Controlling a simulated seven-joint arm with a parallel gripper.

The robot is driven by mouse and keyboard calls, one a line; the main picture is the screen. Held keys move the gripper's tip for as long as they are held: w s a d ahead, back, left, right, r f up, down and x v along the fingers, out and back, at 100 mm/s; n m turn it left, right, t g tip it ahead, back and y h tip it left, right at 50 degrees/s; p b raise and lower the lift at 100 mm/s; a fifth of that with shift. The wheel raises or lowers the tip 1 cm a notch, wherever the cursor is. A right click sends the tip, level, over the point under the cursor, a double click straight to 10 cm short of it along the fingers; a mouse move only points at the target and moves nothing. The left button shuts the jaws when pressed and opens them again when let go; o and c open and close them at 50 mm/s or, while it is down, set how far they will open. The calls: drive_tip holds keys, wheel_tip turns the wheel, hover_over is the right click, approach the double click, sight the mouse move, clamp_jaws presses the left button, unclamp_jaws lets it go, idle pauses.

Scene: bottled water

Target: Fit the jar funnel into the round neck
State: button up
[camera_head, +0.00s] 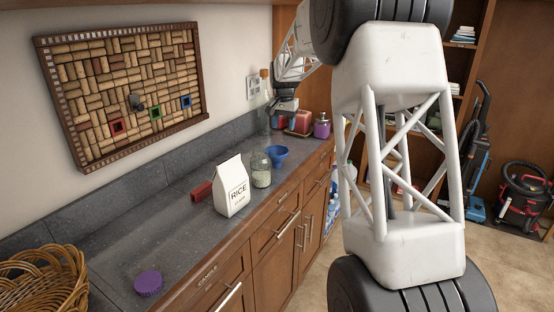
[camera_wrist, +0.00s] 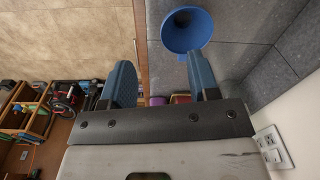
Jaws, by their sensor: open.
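The blue jar funnel (camera_head: 277,154) sits on the grey counter just behind and right of the glass jar, wide mouth up. In the wrist view the funnel (camera_wrist: 187,32) lies beyond the fingertips, near the right finger in the picture, with its mouth facing the camera. The clear glass jar (camera_head: 261,171) stands upright with pale contents; its round neck looks uncovered. My gripper (camera_head: 285,110) is above the counter, above and slightly beyond the funnel. In the wrist view my gripper (camera_wrist: 163,75) has its two blue fingers wide apart with nothing between them.
A white rice bag (camera_head: 231,188) stands left of the jar, with a red object (camera_head: 201,191) behind it. A purple lid (camera_head: 148,283) and wicker basket (camera_head: 42,285) are at the near left. A tall bottle (camera_head: 264,100) and purple container (camera_head: 321,127) stand farther back.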

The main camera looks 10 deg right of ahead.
drive_tip(key=m, duration=0.2)
approach(283, 149)
drive_tip(key=shift+g, duration=0.3)
drive_tip(key=w+f, duration=0.1)
drive_tip(key=w+d+f, duration=0.1)
drive_tip(key=w+f, duration=0.2)
drive_tip(key=w, duration=0.1)
drive_tip(key=shift+d+f, duration=0.25)
drive_tip(key=shift+f, duration=0.05)
drive_tip(key=shift+f, duration=1.3)
drive_tip(key=shift+f, duration=2.65)
clamp_jaws()
